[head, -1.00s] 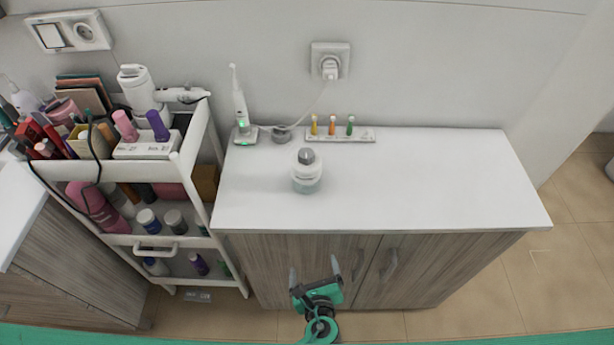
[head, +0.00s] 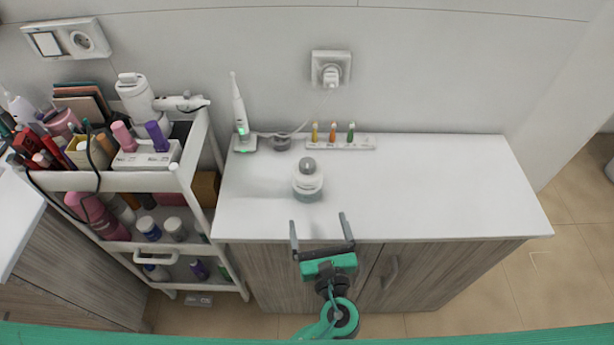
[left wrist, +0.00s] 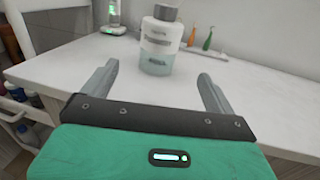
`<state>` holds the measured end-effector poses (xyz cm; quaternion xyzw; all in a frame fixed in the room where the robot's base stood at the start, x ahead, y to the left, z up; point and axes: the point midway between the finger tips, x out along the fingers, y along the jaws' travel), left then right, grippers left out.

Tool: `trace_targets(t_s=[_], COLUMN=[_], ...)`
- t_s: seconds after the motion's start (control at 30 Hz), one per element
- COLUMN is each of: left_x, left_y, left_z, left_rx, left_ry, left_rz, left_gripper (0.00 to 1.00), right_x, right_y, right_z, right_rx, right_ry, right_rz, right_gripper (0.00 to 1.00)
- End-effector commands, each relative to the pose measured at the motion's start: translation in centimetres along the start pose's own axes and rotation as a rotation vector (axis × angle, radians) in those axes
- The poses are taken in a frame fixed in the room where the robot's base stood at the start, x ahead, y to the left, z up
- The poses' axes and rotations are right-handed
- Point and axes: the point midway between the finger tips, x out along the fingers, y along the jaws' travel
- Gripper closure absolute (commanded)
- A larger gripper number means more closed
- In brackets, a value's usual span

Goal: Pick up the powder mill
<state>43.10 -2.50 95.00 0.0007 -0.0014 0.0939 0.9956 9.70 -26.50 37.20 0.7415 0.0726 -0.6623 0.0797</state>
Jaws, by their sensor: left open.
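The powder mill appears to be the white bottle-shaped container (head: 308,183) with a grey cap and pale teal base. It stands upright on the white cabinet top (head: 430,190), near the front edge. It also shows in the left wrist view (left wrist: 159,45), ahead of and between the fingers. My left gripper (head: 321,230) is open and empty at the cabinet's front edge, its fingers pointing toward the container with a gap between. In the left wrist view the two fingers (left wrist: 160,82) are spread wide. My right gripper is not in view.
An electric toothbrush (head: 239,112) on its charger and a rack (head: 340,143) with several small coloured brush heads stand along the wall behind. A white cart (head: 150,180) packed with cosmetics stands to the left. The cabinet top's right side is clear.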

Motion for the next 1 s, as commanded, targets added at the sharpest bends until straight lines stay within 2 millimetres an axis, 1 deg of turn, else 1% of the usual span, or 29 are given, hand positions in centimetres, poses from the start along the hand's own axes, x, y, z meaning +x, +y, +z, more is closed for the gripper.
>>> trace_targets(t_s=[0.03, 0.1, 0.2, 0.27, 0.47, 0.6, 0.7, 0.83, 1.0], left_x=[1.3, 2.6, 4.2, 4.8, 6.2, 8.4, 9.8, 10.7, 10.7], left_y=[0.0, 0.0, 0.0, 0.0, 0.0, 0.0, 0.1, 0.1, 0.0], left_z=[0.4, 0.4, 0.2, 0.2, 0.2, 0.2, 0.0, -0.2, -0.3], left_rx=[0.001, 0.001, 0.002, 0.001, -0.001, 0.002, 0.001, 0.0, -0.001], left_ry=[-0.003, -0.003, -0.002, -0.001, 0.0, -0.001, 0.0, 0.001, 0.002], left_rz=[0.002, 0.001, 0.001, 0.001, 0.001, 0.0, 0.001, 0.0, -0.001], left_gripper=[0.09, 0.09, 0.09, 0.09, 0.09, 0.09, 0.09, 0.09, 0.09], right_x=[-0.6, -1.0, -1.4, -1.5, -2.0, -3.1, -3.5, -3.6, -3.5], right_y=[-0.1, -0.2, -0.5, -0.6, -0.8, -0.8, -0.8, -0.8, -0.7], right_z=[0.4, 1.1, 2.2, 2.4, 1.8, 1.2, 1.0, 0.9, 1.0], right_rx=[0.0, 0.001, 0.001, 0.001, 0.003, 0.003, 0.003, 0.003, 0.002], right_ry=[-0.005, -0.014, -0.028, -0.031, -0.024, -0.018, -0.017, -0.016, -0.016], right_rz=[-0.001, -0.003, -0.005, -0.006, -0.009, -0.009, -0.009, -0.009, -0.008], right_gripper=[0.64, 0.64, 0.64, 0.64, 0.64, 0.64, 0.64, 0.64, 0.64])
